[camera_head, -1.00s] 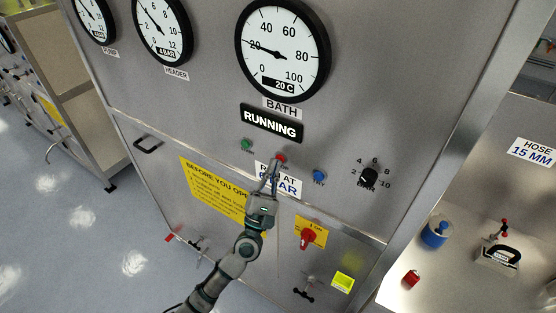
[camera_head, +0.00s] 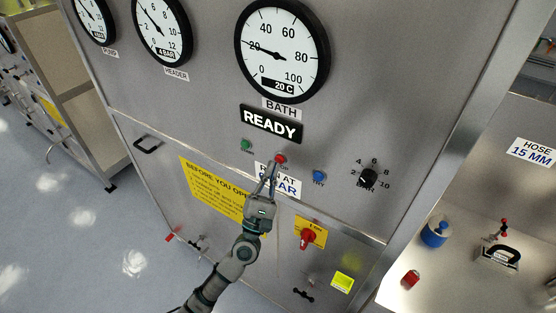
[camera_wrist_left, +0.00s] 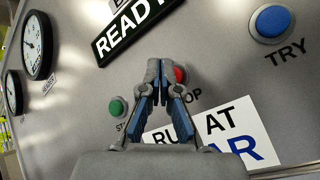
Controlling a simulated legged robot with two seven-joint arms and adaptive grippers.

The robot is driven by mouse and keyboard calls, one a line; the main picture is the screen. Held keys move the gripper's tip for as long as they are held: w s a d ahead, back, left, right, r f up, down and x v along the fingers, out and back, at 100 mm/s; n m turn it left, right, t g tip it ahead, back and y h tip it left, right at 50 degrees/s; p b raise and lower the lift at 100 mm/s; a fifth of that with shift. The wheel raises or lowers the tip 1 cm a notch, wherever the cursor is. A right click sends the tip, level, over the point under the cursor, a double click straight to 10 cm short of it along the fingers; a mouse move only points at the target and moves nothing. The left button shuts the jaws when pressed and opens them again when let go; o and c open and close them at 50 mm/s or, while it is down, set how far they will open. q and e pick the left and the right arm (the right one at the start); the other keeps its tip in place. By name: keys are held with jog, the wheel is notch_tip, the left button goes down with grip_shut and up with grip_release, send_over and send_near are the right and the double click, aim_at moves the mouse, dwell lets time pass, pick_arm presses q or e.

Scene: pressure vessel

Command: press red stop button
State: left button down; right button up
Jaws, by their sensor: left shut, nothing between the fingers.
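The red stop button (camera_head: 280,158) is on the grey panel below the display, between a green button and a blue one. In the left wrist view the red button (camera_wrist_left: 180,75) shows partly behind my fingertips. My left gripper (camera_head: 272,166) is shut and empty, its tips just below the red button in the head view. In the left wrist view the closed fingertips (camera_wrist_left: 161,68) overlap the button's left side; I cannot tell whether they touch it. The display (camera_head: 270,124) reads READY. My right gripper is not in view.
The green button (camera_head: 246,145) and the blue TRY button (camera_head: 319,176) flank the red one. A black dial (camera_head: 369,178) is further right. A red valve handle (camera_head: 307,239) sits below. A bench with a blue-topped container (camera_head: 435,231) stands at the right.

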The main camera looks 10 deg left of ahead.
pick_arm(q)
jog(key=shift+s+a+p, duration=0.15)
jog(key=shift+s+a, duration=0.2)
jog(key=shift+s, duration=0.55)
jog(key=shift+s+a+p, duration=0.15)
jog(key=shift+s+a, duration=0.15)
jog(key=shift+s, duration=0.55)
jog(key=shift+s+a+p, duration=0.15)
jog(key=shift+s+a, duration=0.2)
jog(key=shift+s, duration=0.55)
